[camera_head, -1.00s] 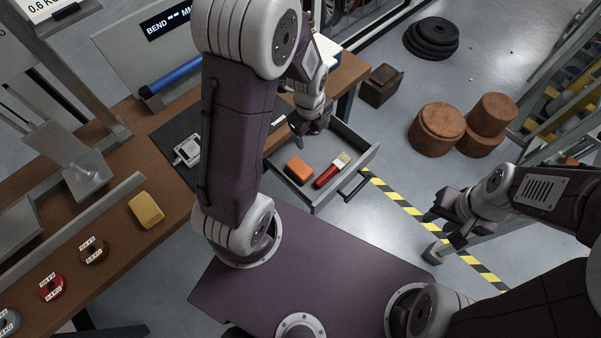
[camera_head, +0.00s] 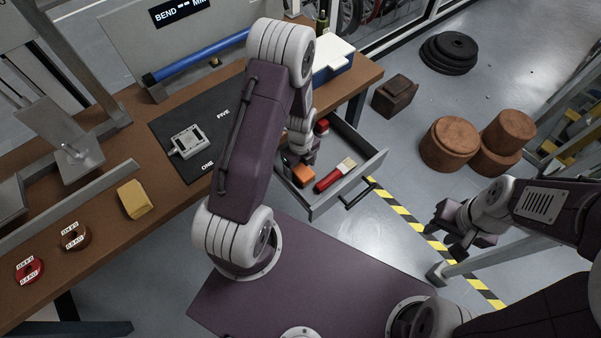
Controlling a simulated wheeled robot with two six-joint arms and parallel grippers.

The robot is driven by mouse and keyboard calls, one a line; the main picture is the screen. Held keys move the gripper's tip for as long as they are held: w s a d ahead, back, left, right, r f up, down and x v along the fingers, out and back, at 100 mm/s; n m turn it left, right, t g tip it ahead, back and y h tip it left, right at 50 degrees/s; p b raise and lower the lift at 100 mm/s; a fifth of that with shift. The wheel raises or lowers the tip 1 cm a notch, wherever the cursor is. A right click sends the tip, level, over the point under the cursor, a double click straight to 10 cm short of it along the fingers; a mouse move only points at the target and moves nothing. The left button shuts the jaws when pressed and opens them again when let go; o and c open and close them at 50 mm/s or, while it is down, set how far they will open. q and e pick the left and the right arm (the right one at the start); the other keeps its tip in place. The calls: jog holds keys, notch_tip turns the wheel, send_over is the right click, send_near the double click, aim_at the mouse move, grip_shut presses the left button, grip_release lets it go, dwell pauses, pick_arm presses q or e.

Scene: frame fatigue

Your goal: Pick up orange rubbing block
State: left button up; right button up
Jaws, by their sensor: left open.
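The orange rubbing block (camera_head: 304,174) lies in the open grey drawer (camera_head: 328,203) under the bench. My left gripper (camera_head: 299,164) is down in the drawer at the block, and its fingers cover part of the block's upper and left side. It is open; I cannot tell whether the fingers straddle the block or touch it. My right gripper (camera_head: 449,236) hangs over the floor at the right, away from the drawer and holding nothing that I can see. Its fingers look parted.
A red brush with pale bristles (camera_head: 335,176) lies right of the block. A red item (camera_head: 321,127) sits at the drawer's back. The drawer walls enclose the block. The bench (camera_head: 168,225) carries a yellow block (camera_head: 134,199) and a grey device (camera_head: 187,142).

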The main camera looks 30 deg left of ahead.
aim_at(301, 169)
pick_arm(q)
notch_tip(301, 169, down, 2)
jog(key=shift+w+f, duration=0.15)
jog(key=shift+c, duration=1.4)
grip_shut()
notch_tip(301, 169, up, 10)
jog(key=shift+r+p, duration=0.1)
jog(key=shift+p, duration=0.95)
